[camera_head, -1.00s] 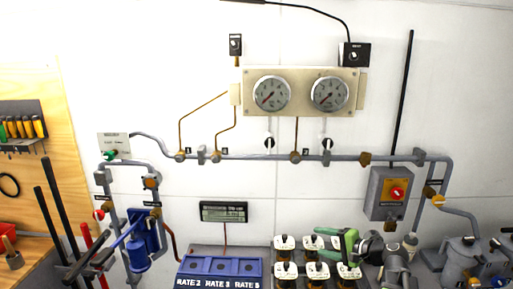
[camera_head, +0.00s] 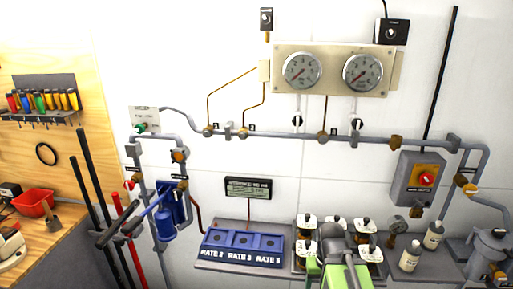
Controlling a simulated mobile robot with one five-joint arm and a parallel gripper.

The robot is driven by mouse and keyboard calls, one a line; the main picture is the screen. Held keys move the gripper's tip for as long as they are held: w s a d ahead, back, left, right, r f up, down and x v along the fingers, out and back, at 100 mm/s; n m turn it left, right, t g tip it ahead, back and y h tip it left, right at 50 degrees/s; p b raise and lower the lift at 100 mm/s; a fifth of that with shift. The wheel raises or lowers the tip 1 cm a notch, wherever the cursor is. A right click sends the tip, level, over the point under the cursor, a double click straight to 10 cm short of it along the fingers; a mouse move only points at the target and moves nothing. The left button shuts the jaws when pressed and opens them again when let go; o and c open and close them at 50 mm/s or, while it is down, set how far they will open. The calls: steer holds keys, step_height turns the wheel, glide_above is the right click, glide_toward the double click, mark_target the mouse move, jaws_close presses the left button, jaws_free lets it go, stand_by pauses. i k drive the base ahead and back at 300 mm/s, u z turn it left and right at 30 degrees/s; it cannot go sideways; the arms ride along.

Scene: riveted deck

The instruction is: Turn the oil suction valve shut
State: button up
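The wall pipework carries several small valves, and their labels are too small to read, so I cannot tell which is the oil suction valve. A red-handled valve (camera_head: 129,185) sits on the left vertical pipe, above a blue filter body (camera_head: 164,222). An orange-brown fitting (camera_head: 180,155) is on the pipe just above that. A yellow-orange valve (camera_head: 467,187) is on the right-hand pipe. Two black-handled valves (camera_head: 297,121) (camera_head: 357,124) hang under the gauges. A green and grey part of my arm shows at the bottom centre; no gripper fingers can be made out.
Two round gauges (camera_head: 302,70) are on a cream panel. A grey box with a red knob (camera_head: 426,180) hangs at right. Long-handled tools (camera_head: 93,190) lean at left by a wooden bench (camera_head: 45,240).

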mark_target(129, 185)
steer(key=u, duration=1.25)
steer(key=k, duration=0.5)
steer(key=z, duration=0.55)
steer(key=i, duration=1.25)
steer(key=u, duration=0.1)
steer(key=k, duration=0.1)
steer(key=u, duration=2.45)
